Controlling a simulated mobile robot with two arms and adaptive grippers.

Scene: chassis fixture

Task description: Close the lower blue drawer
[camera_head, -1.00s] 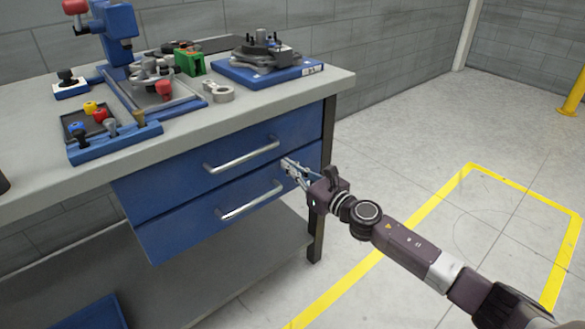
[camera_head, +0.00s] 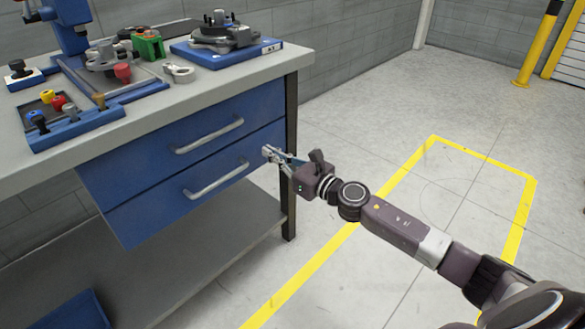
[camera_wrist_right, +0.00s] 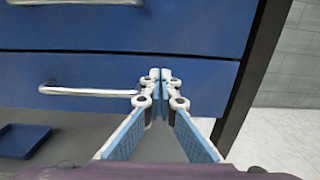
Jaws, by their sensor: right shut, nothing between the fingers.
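The lower blue drawer (camera_head: 150,222) is under the bench top, below a like upper drawer (camera_head: 130,172). Its front looks about level with the upper one; I cannot tell whether a small gap is left behind it. Its silver handle (camera_head: 216,180) also shows in the right wrist view (camera_wrist_right: 85,92). My right gripper (camera_head: 268,152) is shut and empty, with its tips at the right part of the lower drawer front, just right of the handle's right end. In the wrist view the tips (camera_wrist_right: 160,75) overlap the drawer front; contact is unclear. My left gripper is out of view.
The bench top (camera_head: 235,78) carries a blue tray of knobs (camera_head: 75,130), a green block (camera_head: 148,46) and a fixture on a blue base (camera_head: 225,55). A dark bench leg (camera_head: 290,190) stands right of the drawers. The floor at right is clear.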

